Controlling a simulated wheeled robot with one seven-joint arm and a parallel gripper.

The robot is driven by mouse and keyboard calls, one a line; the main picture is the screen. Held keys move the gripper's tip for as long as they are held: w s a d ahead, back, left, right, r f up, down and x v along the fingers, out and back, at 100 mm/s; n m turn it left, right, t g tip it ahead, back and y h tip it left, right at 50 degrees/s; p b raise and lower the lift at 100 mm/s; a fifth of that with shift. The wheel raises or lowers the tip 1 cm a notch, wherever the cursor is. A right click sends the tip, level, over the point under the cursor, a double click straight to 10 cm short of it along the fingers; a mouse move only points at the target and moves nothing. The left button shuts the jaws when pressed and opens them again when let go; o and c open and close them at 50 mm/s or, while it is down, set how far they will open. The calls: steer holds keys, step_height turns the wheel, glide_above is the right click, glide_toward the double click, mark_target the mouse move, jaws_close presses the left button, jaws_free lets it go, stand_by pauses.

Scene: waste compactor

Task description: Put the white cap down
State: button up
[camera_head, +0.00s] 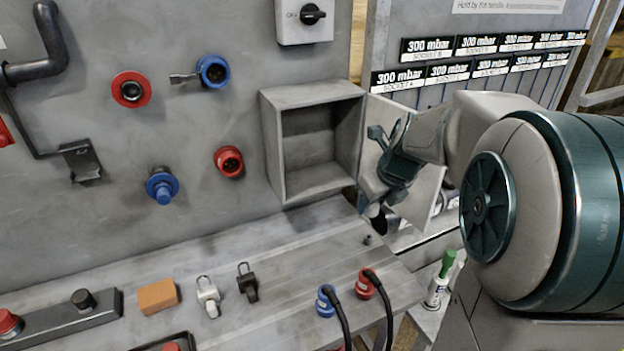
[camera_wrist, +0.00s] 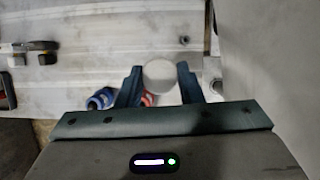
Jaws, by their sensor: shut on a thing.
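The white cap (camera_wrist: 159,75) is round and pale and sits between my gripper's two dark fingers in the wrist view. My gripper (camera_wrist: 159,88) is shut on it. In the head view my gripper (camera_head: 371,207) points down over the right end of the grey shelf (camera_head: 225,260), just right of the open grey box. The cap cannot be made out clearly there, as my gripper hides it. In the wrist view the shelf top (camera_wrist: 100,30) lies below the cap; the gap between them is hard to judge.
The open grey box (camera_head: 274,150) is empty. On the shelf are a white padlock (camera_head: 208,296), a black padlock (camera_head: 247,282), an orange block (camera_head: 157,296), a blue plug (camera_head: 326,300) and a red plug (camera_head: 366,283) with cables. A green-topped bottle (camera_head: 440,280) stands right. The shelf's middle back is clear.

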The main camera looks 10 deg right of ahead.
steer(key=shift+w+m, duration=0.2)
steer(key=shift+m, duration=0.2)
steer(key=p, duration=0.4)
glide_above(329, 179)
steer(key=s, duration=0.2)
steer(key=shift+w+d, duration=0.1)
steer(key=shift+d, duration=0.15)
steer(key=shift+w+f, duration=0.1)
steer(key=shift+f, duration=1.6)
steer(key=shift+f, duration=0.15)
steer(key=o, duration=0.9)
steer(key=shift+o, duration=0.2)
